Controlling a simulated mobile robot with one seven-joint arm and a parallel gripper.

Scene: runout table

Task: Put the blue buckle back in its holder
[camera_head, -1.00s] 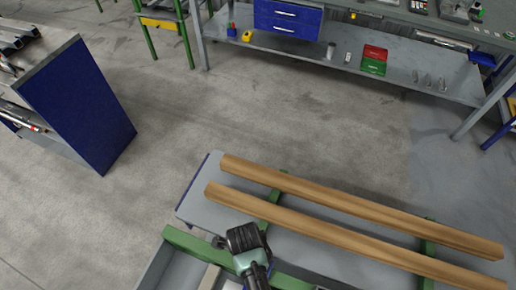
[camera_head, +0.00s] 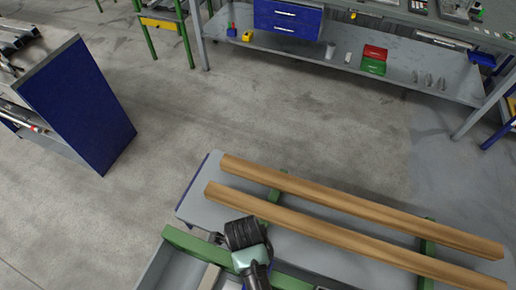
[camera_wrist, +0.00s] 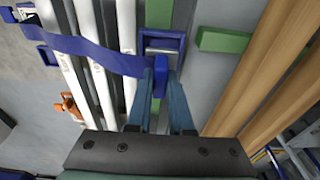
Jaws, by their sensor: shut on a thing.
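In the wrist view my gripper (camera_wrist: 162,85) is shut on the blue buckle (camera_wrist: 160,82), of which only a small part shows between the fingers. A blue strap (camera_wrist: 100,52) runs left from it across several white bars. Just beyond the fingertips is a blue rectangular frame with a metal crossbar, which looks like the holder (camera_wrist: 180,48). The buckle is close to its near side; I cannot tell whether they touch. In the head view my gripper (camera_head: 243,236) is over the near left end of the runout table (camera_head: 200,205); the buckle and holder are hidden there.
Two long wooden beams (camera_head: 340,200) lie on the table to the right of my gripper. Green blocks (camera_wrist: 222,40) and an orange clip (camera_wrist: 72,107) are near the bars. A blue cabinet (camera_head: 85,105) stands at left. A workbench with a shelf (camera_head: 400,75) stands behind open floor.

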